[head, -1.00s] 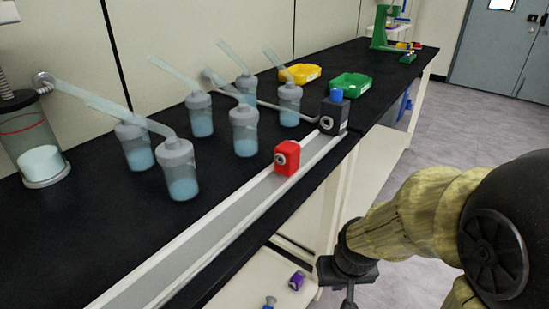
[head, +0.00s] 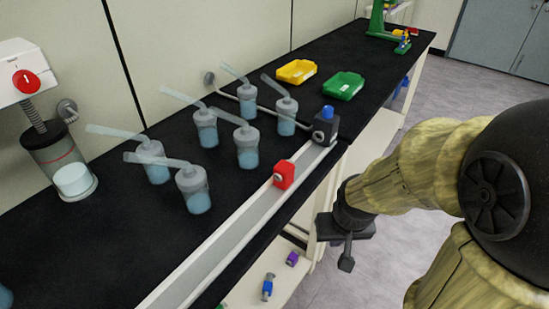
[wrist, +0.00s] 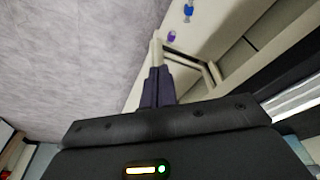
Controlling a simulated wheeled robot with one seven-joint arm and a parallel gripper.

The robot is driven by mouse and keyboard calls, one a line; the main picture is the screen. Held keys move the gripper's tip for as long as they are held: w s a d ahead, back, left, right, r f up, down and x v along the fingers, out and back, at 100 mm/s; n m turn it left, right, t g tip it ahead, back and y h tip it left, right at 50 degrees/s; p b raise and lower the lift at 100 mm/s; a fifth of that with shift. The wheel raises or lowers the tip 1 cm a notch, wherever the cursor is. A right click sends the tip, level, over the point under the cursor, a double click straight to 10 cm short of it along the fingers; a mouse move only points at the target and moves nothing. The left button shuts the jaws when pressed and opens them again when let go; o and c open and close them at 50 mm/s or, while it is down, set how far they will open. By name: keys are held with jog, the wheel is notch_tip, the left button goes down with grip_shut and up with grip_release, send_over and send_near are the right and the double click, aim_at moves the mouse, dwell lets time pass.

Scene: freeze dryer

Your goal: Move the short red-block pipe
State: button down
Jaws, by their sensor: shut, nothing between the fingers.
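A red block (head: 285,174) with a silver round port sits on the near rail (head: 225,237) along the bench's front edge. I cannot make out a separate short pipe on it. A black block (head: 325,130) with a blue cap stands at the rail's far end. My gripper (head: 346,264) is outside the bench, right of the rail and lower than its top, pointing down and apart from the red block. In the wrist view my gripper's fingers (wrist: 157,88) are together and empty, above floor and the lower shelf. The red block does not show there.
Several capped flasks (head: 247,145) with slanted tubes stand left of the rail. A bent grey pipe (head: 240,96) lies behind them. Yellow (head: 297,71) and green (head: 344,86) bins sit farther back. Small purple (head: 292,258) and blue (head: 268,287) pieces are on the lower shelf.

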notch_tip(320, 180, up, 23)
jog(key=w+a+m+p, duration=0.1)
jog(key=w+a+p, duration=0.1)
jog(key=p, duration=2.1)
jog(key=w+a+f+m+g+p, duration=0.1)
jog(key=w+a+f+m, duration=0.2)
jog(key=a, duration=0.4)
jog(key=w+a+f+m+g+p, duration=0.1)
jog(key=w+a+f+m, duration=0.2)
jog(key=a, duration=0.4)
jog(key=shift+w+f+m+g, duration=0.3)
jog(key=shift+w+f, duration=0.45)
jog(key=shift+w, duration=0.15)
jog(key=shift+f, duration=0.1)
